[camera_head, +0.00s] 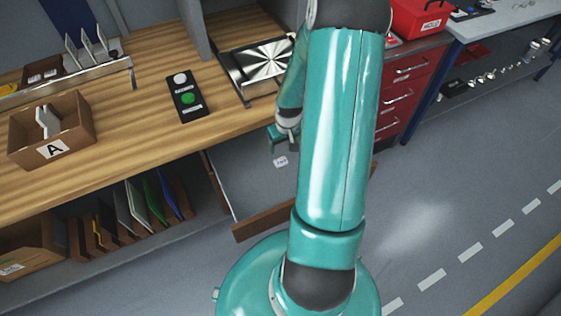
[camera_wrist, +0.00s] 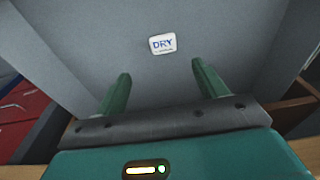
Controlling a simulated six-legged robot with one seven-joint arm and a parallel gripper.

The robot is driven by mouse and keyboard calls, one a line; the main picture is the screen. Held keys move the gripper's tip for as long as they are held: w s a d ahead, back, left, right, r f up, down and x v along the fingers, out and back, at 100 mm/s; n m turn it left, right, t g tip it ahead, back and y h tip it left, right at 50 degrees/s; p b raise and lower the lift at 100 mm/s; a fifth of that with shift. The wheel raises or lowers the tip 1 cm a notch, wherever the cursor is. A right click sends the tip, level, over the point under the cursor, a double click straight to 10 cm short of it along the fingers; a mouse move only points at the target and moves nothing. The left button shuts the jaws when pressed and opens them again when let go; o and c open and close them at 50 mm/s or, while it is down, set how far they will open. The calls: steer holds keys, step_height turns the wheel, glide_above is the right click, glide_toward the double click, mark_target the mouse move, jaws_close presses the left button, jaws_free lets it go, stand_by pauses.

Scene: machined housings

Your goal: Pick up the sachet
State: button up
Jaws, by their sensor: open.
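The sachet (camera_head: 281,162) is a small white packet lying on the grey floor of an open drawer (camera_head: 262,222). In the wrist view the sachet (camera_wrist: 162,44) reads "DRY" in blue letters and lies beyond the fingertips, about midway between them. My gripper (camera_wrist: 157,75) is open, with its two green fingers apart and nothing between them. In the head view my gripper (camera_head: 284,140) is partly hidden behind my arm, just above the sachet as seen there. Part of the drawer is hidden by my arm.
The wooden workbench (camera_head: 140,140) overhangs the drawer's back. On it stand a box marked A (camera_head: 80,128), a button panel (camera_head: 187,96) and a metal plate fixture (camera_head: 262,65). Red drawers (camera_head: 405,90) stand to the right. The drawer floor around the sachet is clear.

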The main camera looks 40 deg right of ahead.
glide_above(281, 161)
steer(key=f, duration=0.5)
steer(key=shift+s+d, duration=0.2)
steer(key=shift+s, duration=0.15)
steer(key=shift+w+a+f, duration=0.1)
steer(key=shift+w+f, duration=0.05)
steer(key=shift+f, duration=1.15)
steer(key=shift+w+a+f, duration=0.1)
steer(key=shift+w+f, duration=0.05)
steer(key=shift+f, duration=1.15)
steer(key=c, duration=1.1)
